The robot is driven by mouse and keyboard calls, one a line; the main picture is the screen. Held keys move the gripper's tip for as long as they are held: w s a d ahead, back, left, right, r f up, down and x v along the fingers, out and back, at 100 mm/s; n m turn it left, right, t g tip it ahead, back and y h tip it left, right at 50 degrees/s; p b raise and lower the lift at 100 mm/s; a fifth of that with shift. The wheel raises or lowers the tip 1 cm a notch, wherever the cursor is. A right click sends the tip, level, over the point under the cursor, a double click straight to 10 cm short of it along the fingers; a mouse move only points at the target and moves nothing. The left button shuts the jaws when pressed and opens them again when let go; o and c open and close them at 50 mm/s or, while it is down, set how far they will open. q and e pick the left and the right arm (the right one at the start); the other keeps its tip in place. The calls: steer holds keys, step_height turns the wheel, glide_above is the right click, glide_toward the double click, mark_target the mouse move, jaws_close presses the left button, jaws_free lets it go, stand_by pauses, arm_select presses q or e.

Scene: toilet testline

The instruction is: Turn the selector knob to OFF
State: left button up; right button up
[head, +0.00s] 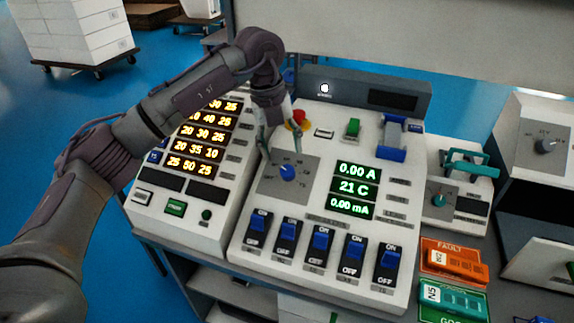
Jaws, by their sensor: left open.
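The selector knob (288,172) is a small blue knob on a grey square plate (275,192), on the white sloped front of the middle console (318,150). Its pointer direction and the tiny labels around it are too small to read surely. My left gripper (277,150) hangs from the upper left, open, with its fingers pointing down just above and behind the knob. It looks apart from the knob, and nothing shows between its fingers. My right gripper is not in view.
A red button (298,118) stands close behind my left gripper. A green switch (352,128) and a blue clamp-like part (393,138) rise further right. Blue rocker switches (320,241) line the front. A console with yellow numbers (202,135) adjoins left.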

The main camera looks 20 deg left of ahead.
mark_target(287, 170)
arm_select(q)
steer(key=f, duration=0.3)
steer(key=d+f, duration=0.1)
steer(key=f, duration=0.1)
steer(key=shift+w+f, duration=0.2)
steer(key=shift+f, duration=0.05)
steer(key=shift+w+f+p, duration=0.1)
steer(key=shift+f+p, duration=0.2)
steer(key=shift+f, duration=0.15)
steer(key=c, duration=1.2)
steer(key=shift+o, duration=0.2)
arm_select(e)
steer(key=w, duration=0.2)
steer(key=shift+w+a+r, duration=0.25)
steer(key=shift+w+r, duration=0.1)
